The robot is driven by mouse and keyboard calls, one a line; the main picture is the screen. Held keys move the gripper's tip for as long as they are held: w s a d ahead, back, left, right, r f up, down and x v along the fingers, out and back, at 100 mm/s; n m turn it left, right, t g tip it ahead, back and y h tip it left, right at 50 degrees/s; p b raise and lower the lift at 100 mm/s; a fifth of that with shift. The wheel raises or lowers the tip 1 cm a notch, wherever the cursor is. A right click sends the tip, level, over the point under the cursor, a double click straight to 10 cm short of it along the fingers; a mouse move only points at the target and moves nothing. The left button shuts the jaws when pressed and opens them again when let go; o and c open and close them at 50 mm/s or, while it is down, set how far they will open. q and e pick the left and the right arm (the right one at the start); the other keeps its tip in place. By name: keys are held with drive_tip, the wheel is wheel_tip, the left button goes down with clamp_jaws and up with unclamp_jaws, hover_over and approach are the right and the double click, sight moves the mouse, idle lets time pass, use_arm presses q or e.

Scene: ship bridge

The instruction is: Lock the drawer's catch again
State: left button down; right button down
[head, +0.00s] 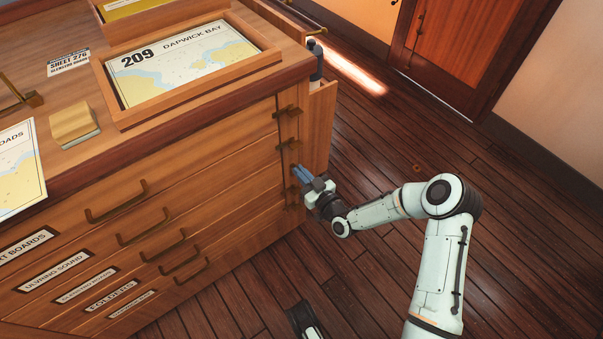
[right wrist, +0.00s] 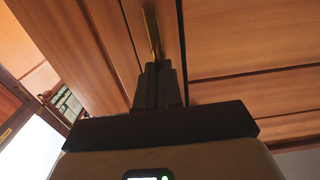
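The wooden chart chest (head: 130,165) fills the left of the head view, with several labelled drawers and brass handles (head: 115,202). A narrow upright strip at its right front corner carries brass catches (head: 289,111). My right gripper (head: 301,173) is at this strip, by a lower catch it partly hides. In the right wrist view, a thin brass bar of the catch (right wrist: 151,33) runs down to the tips of my right gripper (right wrist: 157,68). The fingers are close together and appear shut on it. Whether the catch is locked cannot be told.
The chest top bears a framed chart (head: 180,65), a wooden block (head: 75,123) and a loose chart (head: 18,170). A wooden panel (head: 320,125) stands out at the chest's right side. Plank floor (head: 400,130) lies clear to the right, toward a door (head: 445,45).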

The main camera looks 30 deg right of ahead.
drive_tip(key=m+p, duration=0.1)
drive_tip(key=m, duration=0.1)
drive_tip(key=m+p, duration=0.1)
drive_tip(key=m, duration=0.1)
drive_tip(key=shift+d+m, duration=0.2)
drive_tip(key=shift+m, duration=0.2)
drive_tip(key=m, duration=0.4)
drive_tip(key=m+p, duration=0.1)
drive_tip(key=m, duration=0.1)
drive_tip(key=shift+d+f, duration=0.25)
drive_tip(key=shift+f, duration=0.1)
drive_tip(key=m, duration=0.3)
drive_tip(key=shift+f+m, duration=0.15)
drive_tip(key=shift+m, duration=0.25)
use_arm(q)
drive_tip(key=w+d+r+t, duration=0.1)
drive_tip(key=w+r+t, duration=0.1)
drive_tip(key=w+r, duration=0.3)
drive_tip(key=shift+r, duration=0.25)
use_arm(e)
drive_tip(key=shift+f+m, duration=0.2)
drive_tip(key=shift+m, duration=1.4)
use_arm(q)
drive_tip(key=shift+d, duration=0.1)
use_arm(e)
drive_tip(key=c, duration=1.3)
unclamp_jaws()
